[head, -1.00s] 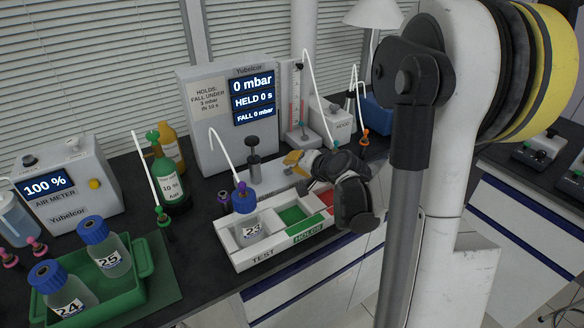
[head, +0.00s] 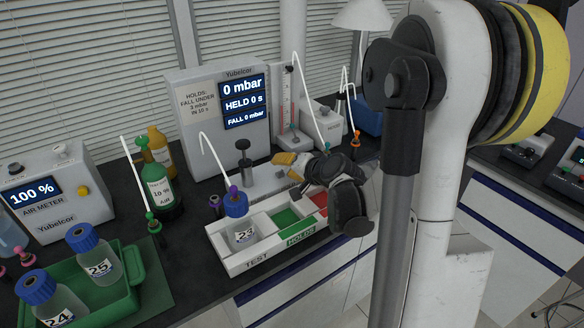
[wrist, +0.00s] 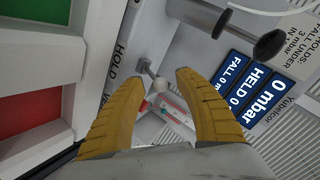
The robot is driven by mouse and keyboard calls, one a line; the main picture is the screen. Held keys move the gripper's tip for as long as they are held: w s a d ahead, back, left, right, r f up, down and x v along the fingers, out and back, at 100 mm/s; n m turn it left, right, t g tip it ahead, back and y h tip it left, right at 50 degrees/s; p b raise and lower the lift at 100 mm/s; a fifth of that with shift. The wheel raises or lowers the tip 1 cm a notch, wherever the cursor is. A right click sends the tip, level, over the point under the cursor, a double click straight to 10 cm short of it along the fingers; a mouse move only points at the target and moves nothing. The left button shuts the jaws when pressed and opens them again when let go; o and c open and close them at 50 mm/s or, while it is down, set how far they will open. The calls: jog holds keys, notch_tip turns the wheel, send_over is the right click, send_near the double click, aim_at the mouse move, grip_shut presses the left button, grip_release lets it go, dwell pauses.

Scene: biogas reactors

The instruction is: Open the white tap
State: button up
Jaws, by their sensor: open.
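A small tap with a metal stem and a round whitish knob (wrist: 160,85) shows in the wrist view, near the HOLD lettering. My gripper (wrist: 158,76) is open, its two yellow fingers on either side of the knob in that picture. I cannot tell whether either finger touches it. In the head view my gripper (head: 288,160) is low over the bench, in front of the pressure meter (head: 205,110) and behind the tray. The tap is not clearly visible there, where the gripper and wrist cover that spot. The meter reads 0 mbar, HELD 0 s, FALL 0 mbar.
A black-handled plunger (head: 244,160) stands left of my gripper. The white TEST/HOLDS tray (head: 228,268) in front holds bottle 23 (head: 238,215); its green and red compartments look empty. A flow tube stand (head: 289,140) is behind. Bottles 24 and 25 sit in a green crate (head: 125,300).

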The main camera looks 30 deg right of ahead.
jog(key=v, duration=1.1)
jog(key=shift+s+r, duration=0.15)
jog(key=shift+s, duration=0.1)
